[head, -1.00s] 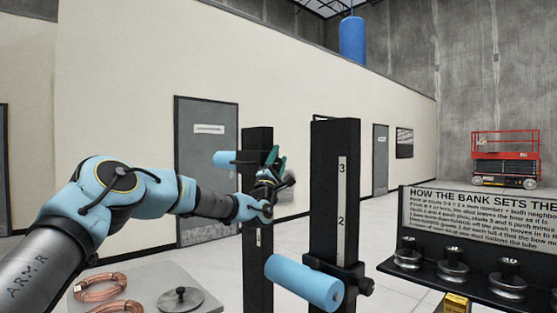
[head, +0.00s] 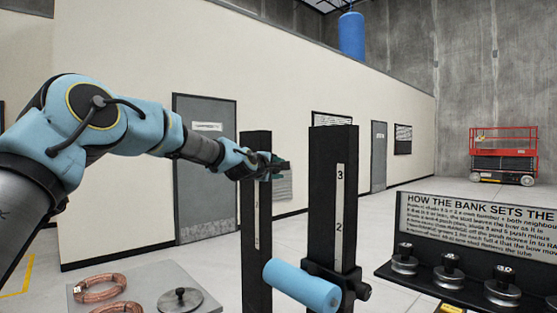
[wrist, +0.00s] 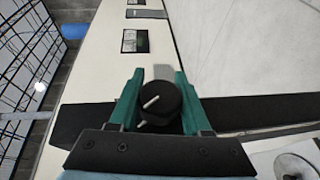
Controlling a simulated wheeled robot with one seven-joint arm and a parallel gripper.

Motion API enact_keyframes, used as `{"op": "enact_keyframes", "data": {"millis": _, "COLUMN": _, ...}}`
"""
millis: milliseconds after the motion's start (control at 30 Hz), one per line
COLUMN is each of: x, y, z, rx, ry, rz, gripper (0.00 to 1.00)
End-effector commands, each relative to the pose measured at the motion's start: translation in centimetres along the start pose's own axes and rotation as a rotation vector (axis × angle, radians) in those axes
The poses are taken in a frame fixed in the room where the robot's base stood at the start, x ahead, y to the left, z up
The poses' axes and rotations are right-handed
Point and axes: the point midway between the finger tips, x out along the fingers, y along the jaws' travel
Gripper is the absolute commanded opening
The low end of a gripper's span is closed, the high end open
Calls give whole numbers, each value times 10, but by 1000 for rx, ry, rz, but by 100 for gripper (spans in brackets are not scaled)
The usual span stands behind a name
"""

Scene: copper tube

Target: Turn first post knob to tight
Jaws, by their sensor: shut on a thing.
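Two black posts stand in the head view, a left one (head: 257,225) and a nearer right one (head: 322,195) with a number strip. My gripper (head: 277,165) is at the upper part of the left post. In the wrist view its teal fingers (wrist: 158,100) are shut on a round black knob (wrist: 158,97). A white line on the knob's face slants up to the right. A second white mark (wrist: 142,124) shows below left of it. The right post carries a blue roller (head: 302,286) and a dark side knob (head: 364,291).
A grey table (head: 208,300) with copper coils (head: 100,288) and a round metal disc (head: 180,299) is at the lower left. A black rack (head: 425,277) of metal weights with a printed sign (head: 480,222) stands at the right. The right post is close beside my gripper.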

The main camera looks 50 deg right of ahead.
Motion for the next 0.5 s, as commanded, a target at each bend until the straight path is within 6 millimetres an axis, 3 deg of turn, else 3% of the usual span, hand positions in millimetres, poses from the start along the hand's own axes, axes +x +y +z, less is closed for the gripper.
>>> {"op": "enact_keyframes", "data": {"millis": 33, "x": -1, "y": 11, "z": 3, "rx": 18, "ry": 0, "rz": -27, "gripper": 0}}
{"op": "enact_keyframes", "data": {"millis": 500, "x": -1, "y": -3, "z": 3, "rx": 172, "ry": 1, "rz": -389, "gripper": 0}}
